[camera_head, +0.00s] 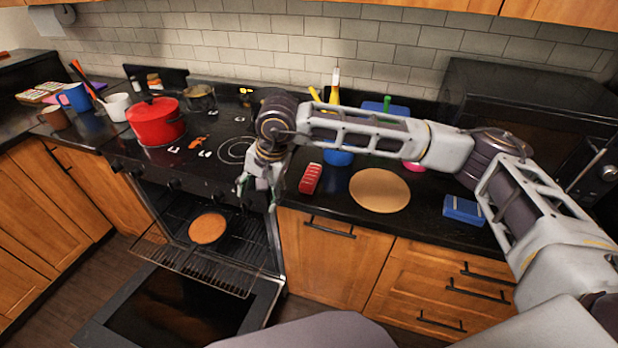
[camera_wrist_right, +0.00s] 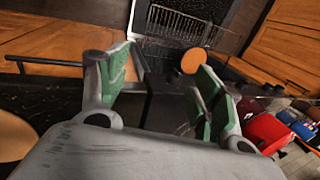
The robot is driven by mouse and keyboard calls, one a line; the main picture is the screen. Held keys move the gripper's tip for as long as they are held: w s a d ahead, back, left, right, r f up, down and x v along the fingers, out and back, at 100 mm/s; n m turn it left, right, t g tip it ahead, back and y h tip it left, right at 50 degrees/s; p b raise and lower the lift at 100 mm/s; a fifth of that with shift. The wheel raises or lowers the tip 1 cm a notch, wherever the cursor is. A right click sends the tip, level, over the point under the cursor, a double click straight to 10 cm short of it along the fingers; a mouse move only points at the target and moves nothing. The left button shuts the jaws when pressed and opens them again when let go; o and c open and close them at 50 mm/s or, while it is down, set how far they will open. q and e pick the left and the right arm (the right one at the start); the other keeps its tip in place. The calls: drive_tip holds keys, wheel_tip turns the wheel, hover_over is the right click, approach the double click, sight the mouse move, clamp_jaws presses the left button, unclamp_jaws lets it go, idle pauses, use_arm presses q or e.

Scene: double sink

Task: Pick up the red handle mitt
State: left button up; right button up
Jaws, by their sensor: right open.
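The red handle mitt (camera_head: 311,178) appears to be the small red piece with a pale top end, lying on the dark counter just right of the stove. My right gripper (camera_head: 257,195) hangs over the stove's front right edge, to the left of the mitt and apart from it. In the wrist view my right gripper (camera_wrist_right: 164,65) is open, its green-padded fingers spread with nothing between them. I cannot make out the mitt in the wrist view. My left gripper is not in view.
The oven door (camera_head: 185,308) is down, with a round brown disc (camera_head: 208,228) on the pulled-out rack (camera_head: 180,262). A red pot (camera_head: 156,122) stands on the stove. A round board (camera_head: 379,190) and a blue sponge-like block (camera_head: 463,209) lie right of the mitt.

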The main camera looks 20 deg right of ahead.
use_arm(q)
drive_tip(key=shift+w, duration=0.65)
use_arm(e)
drive_tip(key=w+d+r+t+h, duration=0.1)
drive_tip(key=w+d+r+h, duration=0.1)
drive_tip(key=d, duration=0.4)
drive_tip(key=w+d+r+t+h, duration=0.1)
drive_tip(key=w+d+r+h, duration=0.1)
drive_tip(key=w+d, duration=0.3)
drive_tip(key=shift+d+r+h, duration=0.25)
drive_tip(key=shift+d+h, duration=0.45)
drive_tip(key=shift+h, duration=0.1)
hover_over(308, 176)
drive_tip(key=s+a, duration=0.1)
drive_tip(key=s, duration=0.1)
wheel_tip(308, 176, down, 7)
drive_tip(key=shift+s+a+r+p, duration=0.15)
drive_tip(key=shift+r+p, duration=0.05)
drive_tip(key=shift+p, duration=0.15)
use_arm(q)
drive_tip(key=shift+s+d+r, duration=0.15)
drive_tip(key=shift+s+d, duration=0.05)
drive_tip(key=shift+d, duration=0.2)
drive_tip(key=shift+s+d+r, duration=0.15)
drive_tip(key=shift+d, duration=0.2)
use_arm(e)
drive_tip(key=shift+w+f, duration=0.25)
drive_tip(key=shift+f, duration=0.45)
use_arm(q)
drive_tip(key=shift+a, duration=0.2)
